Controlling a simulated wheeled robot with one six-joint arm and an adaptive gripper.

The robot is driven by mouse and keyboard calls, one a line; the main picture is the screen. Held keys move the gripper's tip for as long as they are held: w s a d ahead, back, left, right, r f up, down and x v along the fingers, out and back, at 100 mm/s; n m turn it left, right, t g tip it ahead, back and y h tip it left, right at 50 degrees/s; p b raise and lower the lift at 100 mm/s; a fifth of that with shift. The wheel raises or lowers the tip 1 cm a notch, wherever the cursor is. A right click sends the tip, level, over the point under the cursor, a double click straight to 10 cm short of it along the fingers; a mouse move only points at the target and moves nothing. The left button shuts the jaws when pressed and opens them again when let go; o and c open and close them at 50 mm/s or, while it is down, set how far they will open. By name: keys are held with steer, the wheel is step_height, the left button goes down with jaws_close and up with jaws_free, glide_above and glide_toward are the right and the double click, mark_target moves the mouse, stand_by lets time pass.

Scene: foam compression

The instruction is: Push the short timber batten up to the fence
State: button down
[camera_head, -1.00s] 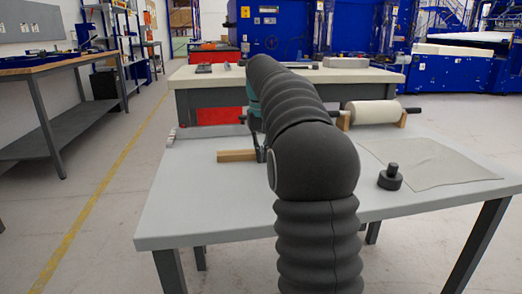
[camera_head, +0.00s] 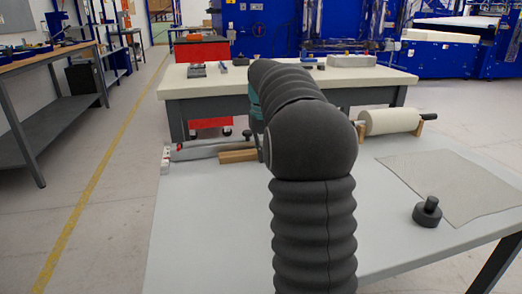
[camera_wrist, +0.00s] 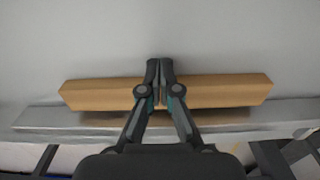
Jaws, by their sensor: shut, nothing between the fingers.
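The short timber batten (camera_head: 238,156) lies on the grey table, partly hidden by my arm in the head view. The grey metal fence (camera_head: 208,149) runs along the table's far edge, just behind it. In the wrist view the batten (camera_wrist: 100,94) lies crosswise, roughly parallel to the fence (camera_wrist: 45,118), with a dark, brownish strip between them; I cannot tell whether they touch. My gripper (camera_wrist: 160,65) is shut and empty. Its fingers reach across over the batten, with the tips on the side away from the fence. My arm hides the fingertips in the head view.
A pale roller (camera_head: 390,121) on wooden supports stands at the table's far right. A grey sheet (camera_head: 450,185) and a black knobbed weight (camera_head: 427,212) are on the right. The table's front left is clear. A second bench (camera_head: 290,83) stands behind.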

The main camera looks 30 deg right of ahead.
steer(key=shift+w+d+r+p, duration=0.15)
steer(key=shift+w+p, duration=0.5)
steer(key=shift+w, duration=0.4)
steer(key=s, duration=0.2)
steer(key=s+a+b, duration=0.1)
steer(key=s, duration=0.1)
steer(key=shift+a, duration=0.1)
step_height(320, 180, up, 10)
steer(key=p, duration=0.1)
steer(key=shift+s+p, duration=0.2)
steer(key=shift+p, duration=0.15)
